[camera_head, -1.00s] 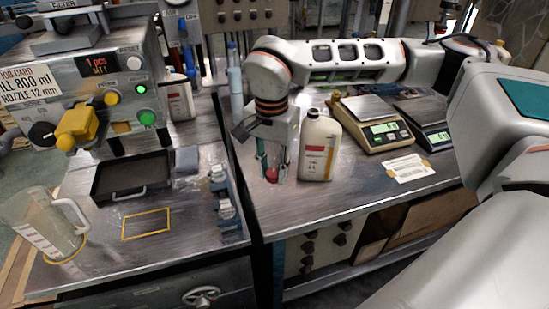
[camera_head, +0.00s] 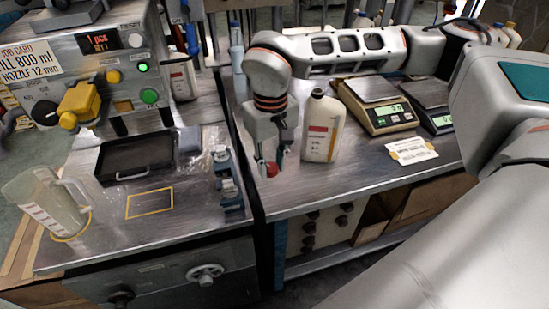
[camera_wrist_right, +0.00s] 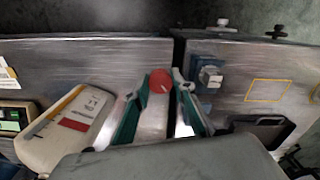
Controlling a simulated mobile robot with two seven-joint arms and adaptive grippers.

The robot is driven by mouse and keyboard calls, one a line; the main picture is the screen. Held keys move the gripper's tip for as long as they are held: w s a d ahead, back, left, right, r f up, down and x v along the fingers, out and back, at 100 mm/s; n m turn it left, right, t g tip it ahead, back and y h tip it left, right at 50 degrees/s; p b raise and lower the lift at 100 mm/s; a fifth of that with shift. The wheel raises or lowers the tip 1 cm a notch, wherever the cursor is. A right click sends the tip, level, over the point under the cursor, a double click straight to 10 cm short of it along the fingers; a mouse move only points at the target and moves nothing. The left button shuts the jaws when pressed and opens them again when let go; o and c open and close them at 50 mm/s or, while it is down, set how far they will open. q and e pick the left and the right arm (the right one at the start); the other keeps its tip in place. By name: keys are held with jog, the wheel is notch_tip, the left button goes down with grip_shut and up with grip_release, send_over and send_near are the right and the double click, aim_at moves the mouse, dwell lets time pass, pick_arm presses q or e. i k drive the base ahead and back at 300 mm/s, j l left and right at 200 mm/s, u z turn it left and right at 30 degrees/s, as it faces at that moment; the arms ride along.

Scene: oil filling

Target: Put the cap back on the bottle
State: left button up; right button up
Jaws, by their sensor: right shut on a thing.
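A white bottle (camera_head: 323,128) with a red and white label stands upright on the right-hand metal bench, and its top shows dark with no red cap on it. It also shows in the right wrist view (camera_wrist_right: 72,128), at the left. My right gripper (camera_head: 271,166) is just left of the bottle, apart from it and low over the bench. It is shut on a red cap, which shows between the fingertips in the right wrist view (camera_wrist_right: 160,80). Whether the cap touches the bench I cannot tell. My left gripper is not in view.
Two scales (camera_head: 376,104) (camera_head: 430,103) and a paper card (camera_head: 411,150) lie right of the bottle. A blue bottle (camera_head: 237,72) stands behind the gripper. The filling machine (camera_head: 105,65), black tray (camera_head: 137,160) and clear jug (camera_head: 48,200) are on the left bench. A gap separates the benches.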

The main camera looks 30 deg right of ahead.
aim_at(324, 117)
jog(key=l+z, duration=0.45)
jog(key=l, duration=1.1)
jog(key=i, duration=0.05)
